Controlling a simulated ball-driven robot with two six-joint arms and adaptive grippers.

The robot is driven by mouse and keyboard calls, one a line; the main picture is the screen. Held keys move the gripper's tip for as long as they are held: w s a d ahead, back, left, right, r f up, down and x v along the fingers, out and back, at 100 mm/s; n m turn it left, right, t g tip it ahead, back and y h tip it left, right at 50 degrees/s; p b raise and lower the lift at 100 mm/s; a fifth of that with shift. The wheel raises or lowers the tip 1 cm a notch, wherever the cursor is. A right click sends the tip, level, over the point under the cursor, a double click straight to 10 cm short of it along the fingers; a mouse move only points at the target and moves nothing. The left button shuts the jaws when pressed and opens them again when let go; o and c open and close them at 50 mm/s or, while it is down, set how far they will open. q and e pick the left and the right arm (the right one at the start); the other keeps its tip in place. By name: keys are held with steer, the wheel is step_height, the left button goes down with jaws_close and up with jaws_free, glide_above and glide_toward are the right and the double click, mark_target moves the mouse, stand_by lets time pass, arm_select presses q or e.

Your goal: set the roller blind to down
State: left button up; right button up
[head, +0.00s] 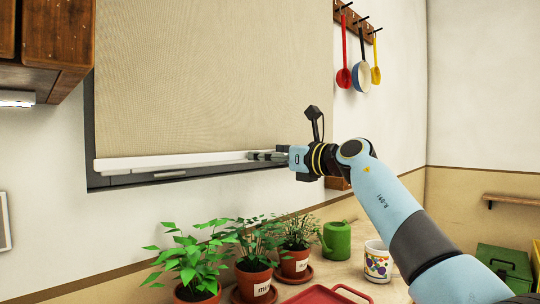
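The roller blind (210,75) is a beige cloth that covers nearly the whole window. Its white bottom bar (170,161) hangs just above the lower edge of the dark window frame (200,178), leaving a narrow gap. My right gripper (262,156), on the light blue arm from the right, is at the right end of the bottom bar, with its fingers at the bar. The fingers are small and partly merge with the bar, so their grip is unclear. My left gripper is not in view.
Several potted plants (194,262), a green watering can (336,241), a patterned mug (377,262) and a red tray (318,294) stand below the window. A wooden cabinet (50,45) is at upper left. Utensils hang from a rack (356,20) at upper right.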

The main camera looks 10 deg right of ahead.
steer(key=shift+f, duration=0.45)
steer(key=o, duration=1.7)
steer(key=shift+d, duration=0.15)
steer(key=shift+c, duration=0.2)
steer(key=shift+o, duration=0.4)
steer(key=shift+r, duration=0.1)
steer(key=shift+r, duration=0.1)
steer(key=v, duration=1.2)
